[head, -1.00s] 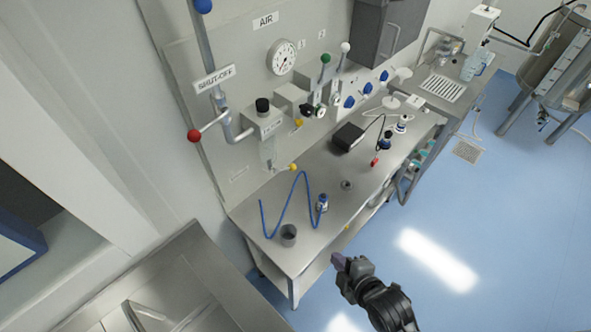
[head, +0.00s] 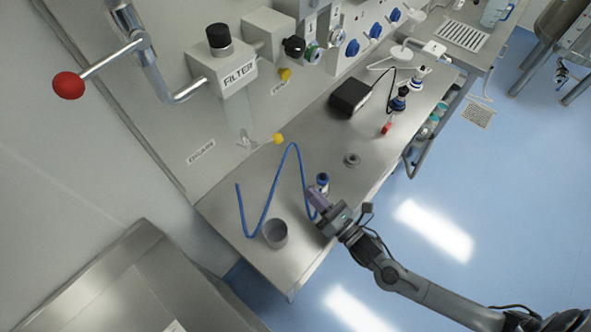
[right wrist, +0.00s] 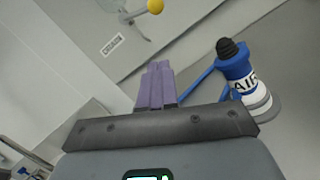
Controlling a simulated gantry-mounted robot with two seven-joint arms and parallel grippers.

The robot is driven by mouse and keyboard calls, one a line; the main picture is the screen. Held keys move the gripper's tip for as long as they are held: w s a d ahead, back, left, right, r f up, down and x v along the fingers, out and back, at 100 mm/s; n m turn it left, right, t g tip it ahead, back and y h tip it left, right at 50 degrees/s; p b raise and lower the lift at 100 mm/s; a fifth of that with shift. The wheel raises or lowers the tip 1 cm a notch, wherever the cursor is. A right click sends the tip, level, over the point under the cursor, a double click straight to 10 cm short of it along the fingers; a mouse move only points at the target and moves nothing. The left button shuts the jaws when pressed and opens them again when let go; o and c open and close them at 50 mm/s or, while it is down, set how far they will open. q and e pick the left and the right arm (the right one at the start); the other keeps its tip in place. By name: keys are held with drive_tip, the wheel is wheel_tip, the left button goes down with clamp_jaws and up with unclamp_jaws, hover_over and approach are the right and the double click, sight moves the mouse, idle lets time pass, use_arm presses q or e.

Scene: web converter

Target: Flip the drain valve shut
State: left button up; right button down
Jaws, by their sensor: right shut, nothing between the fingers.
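The drain valve shows as a small lever with a yellow knob (head: 278,138) at the bottom of the filter bowl (head: 238,115), on the wall panel. The yellow knob also shows at the top of the right wrist view (right wrist: 155,6), with its lever running left. My right gripper (head: 313,196) is over the bench's near end, below and to the right of the knob and apart from it. Its purple fingers (right wrist: 157,86) are shut with nothing between them. My left gripper is not in view.
A bent blue tube (head: 268,200) and a grey cup (head: 275,233) are on the bench. A red-knobbed shut-off lever (head: 69,85) sticks out upper left.

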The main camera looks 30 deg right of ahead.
approach(282, 140)
drive_tip(key=w+a+f, duration=0.4)
drive_tip(key=shift+w+d+r+p, duration=0.2)
drive_tip(key=shift+w+r+p, duration=0.25)
drive_tip(key=shift+w+r, duration=0.2)
drive_tip(key=shift+w+d+r+p, duration=0.2)
drive_tip(key=shift+w+r+p, duration=0.3)
drive_tip(key=shift+r, duration=0.3)
drive_tip(key=shift+r, duration=0.1)
drive_tip(key=n, duration=0.1)
drive_tip(key=d+r+n, duration=0.1)
drive_tip(key=r+n+y+p, duration=0.1)
drive_tip(key=shift+w+d+r+n, duration=0.15)
drive_tip(key=shift+w+d+n, duration=0.05)
drive_tip(key=shift+w+n, duration=0.1)
